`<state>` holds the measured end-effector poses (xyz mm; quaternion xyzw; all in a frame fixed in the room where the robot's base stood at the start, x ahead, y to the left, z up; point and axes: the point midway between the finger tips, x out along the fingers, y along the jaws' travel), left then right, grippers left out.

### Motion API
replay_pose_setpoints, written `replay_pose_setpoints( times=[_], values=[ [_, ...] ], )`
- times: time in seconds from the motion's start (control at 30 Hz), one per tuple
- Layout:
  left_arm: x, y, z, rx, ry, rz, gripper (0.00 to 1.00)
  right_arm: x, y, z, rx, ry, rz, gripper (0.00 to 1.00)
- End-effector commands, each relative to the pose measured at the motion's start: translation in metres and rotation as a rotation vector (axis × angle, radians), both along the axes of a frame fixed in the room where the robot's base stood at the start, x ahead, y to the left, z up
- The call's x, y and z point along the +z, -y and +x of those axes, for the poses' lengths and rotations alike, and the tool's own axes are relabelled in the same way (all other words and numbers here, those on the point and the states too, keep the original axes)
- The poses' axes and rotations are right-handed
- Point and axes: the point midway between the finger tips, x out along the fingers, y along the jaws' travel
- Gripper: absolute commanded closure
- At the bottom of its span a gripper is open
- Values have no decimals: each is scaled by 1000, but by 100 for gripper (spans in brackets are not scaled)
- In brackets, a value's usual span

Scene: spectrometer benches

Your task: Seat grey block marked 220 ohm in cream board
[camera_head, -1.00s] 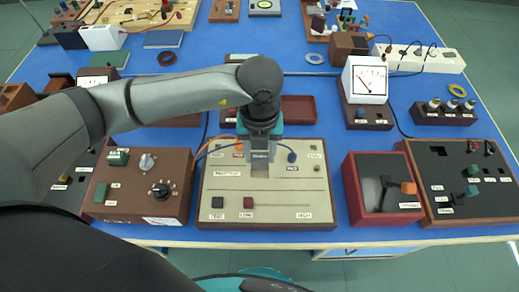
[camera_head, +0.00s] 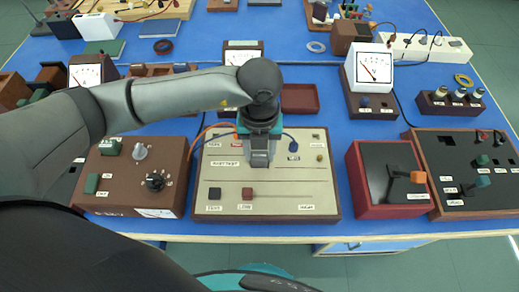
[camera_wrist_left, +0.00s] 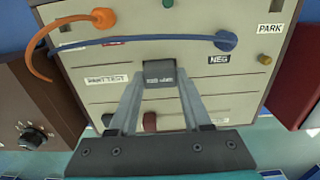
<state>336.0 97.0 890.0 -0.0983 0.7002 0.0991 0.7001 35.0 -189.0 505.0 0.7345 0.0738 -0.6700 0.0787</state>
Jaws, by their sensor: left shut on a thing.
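The cream board (camera_head: 275,203) lies at the front middle of the blue table. My left gripper (camera_head: 259,163) points down over the board's middle. In the left wrist view its fingers (camera_wrist_left: 160,85) are shut on a dark grey block (camera_wrist_left: 160,73) with a small pale label, too blurred to read surely. The block is over the cream panel; whether it touches the panel I cannot tell. In the head view the fingers mostly hide it. The board also shows in the wrist view (camera_wrist_left: 235,85), with a blue plug (camera_wrist_left: 225,41) by the NEG label. My right gripper is not in view.
A black button (camera_head: 215,193) and a red button (camera_head: 247,193) stand on the board's front part. Orange and blue leads run along its back. A brown knob box (camera_head: 120,190) stands left and a red switch box (camera_head: 385,180) right, close beside the board.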

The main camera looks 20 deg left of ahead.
Motion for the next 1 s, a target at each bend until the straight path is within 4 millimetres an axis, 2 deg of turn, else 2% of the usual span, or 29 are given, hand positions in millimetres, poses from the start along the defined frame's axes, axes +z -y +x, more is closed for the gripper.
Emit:
replay_pose_setpoints(
  times=[0.1, 0.13, 0.4, 0.43, 0.77, 0.87, 1.0],
  values=[
    [0, 0, 0, 0, 0, -1, 100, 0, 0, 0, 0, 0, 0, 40],
    [0, 0, 0, 0, 0, -1, 49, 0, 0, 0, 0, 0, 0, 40],
    [0, 0, 0, 0, 0, -1, 19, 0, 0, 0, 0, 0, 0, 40],
    [0, 0, 0, 0, 0, -1, 16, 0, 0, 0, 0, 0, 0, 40],
    [5, 0, 0, -1, 2, -2, 16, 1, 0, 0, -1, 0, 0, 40],
    [18, 0, 1, -1, 4, -2, 16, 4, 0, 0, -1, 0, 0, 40],
    [49, 1, 1, -1, 6, -2, 16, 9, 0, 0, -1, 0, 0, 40]
  ],
)
